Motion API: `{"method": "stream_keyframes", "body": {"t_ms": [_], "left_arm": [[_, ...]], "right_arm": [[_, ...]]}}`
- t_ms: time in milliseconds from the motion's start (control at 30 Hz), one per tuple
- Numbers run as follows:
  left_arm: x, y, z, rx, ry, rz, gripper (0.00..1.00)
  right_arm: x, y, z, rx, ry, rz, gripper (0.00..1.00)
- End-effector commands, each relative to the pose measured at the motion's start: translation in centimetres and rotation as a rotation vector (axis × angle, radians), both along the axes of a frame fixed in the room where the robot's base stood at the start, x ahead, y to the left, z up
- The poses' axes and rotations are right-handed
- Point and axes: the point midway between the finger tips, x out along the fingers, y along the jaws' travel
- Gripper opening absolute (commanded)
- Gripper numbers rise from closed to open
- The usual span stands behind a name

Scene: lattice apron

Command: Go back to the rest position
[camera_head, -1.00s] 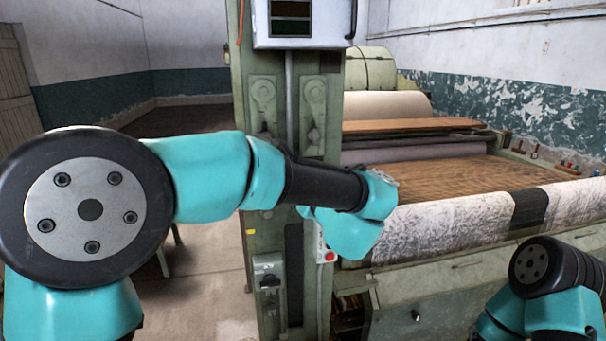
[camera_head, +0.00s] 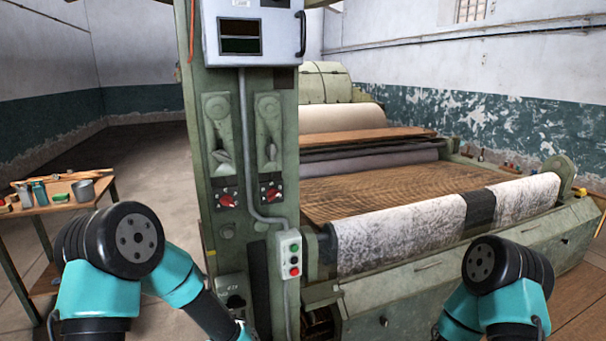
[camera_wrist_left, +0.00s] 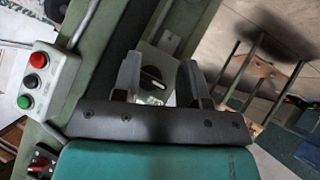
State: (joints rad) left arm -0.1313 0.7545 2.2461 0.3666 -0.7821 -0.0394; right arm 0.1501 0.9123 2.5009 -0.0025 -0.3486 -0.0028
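My left gripper (camera_wrist_left: 157,80) shows in the left wrist view with its two fingers apart and nothing held between them. Behind the gap is a black rotary knob (camera_wrist_left: 152,78) on the machine's post; I cannot tell how far away it is. In the head view my left arm is folded low at the left, its forearm running down to the bottom edge, and its gripper is out of frame. My right arm shows at the lower right; its gripper is not in view.
The green machine post (camera_head: 250,130) carries two red knobs and a push-button box (camera_head: 289,255), also in the wrist view (camera_wrist_left: 45,78). A roller with patterned cloth (camera_head: 400,235) lies right. A wooden table (camera_head: 80,204) with tins stands left.

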Motion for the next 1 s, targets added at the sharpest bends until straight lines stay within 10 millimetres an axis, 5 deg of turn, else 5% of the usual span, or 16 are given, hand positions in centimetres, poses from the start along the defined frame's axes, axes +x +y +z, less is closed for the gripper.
{"method": "stream_keyframes", "body": {"t_ms": [33, 200, 400, 500, 633, 1000], "left_arm": [[-2.0, 0.8, -2.6, -0.003, 0.085, -0.033, 0.39], [-9.5, 2.2, -9.3, -0.035, 0.357, -0.157, 0.39], [-18.6, 3.2, -14.0, -0.097, 0.640, -0.289, 0.39], [-21.4, 3.4, -14.9, -0.120, 0.720, -0.327, 0.39], [-22.8, 3.4, -15.2, -0.131, 0.758, -0.350, 0.39], [-22.7, 3.4, -15.2, -0.129, 0.755, -0.348, 0.39]], "right_arm": [[0.0, 0.0, 0.0, 0.000, 0.000, 0.000, 0.43], [0.0, 0.0, 0.0, 0.000, 0.000, 0.000, 0.43], [0.0, 0.0, 0.0, 0.000, 0.000, 0.000, 0.43], [0.0, 0.0, 0.0, 0.000, 0.000, 0.000, 0.43], [0.0, 0.0, 0.0, 0.000, 0.000, 0.000, 0.43], [0.0, 0.0, 0.0, 0.000, 0.000, 0.000, 0.43]]}}
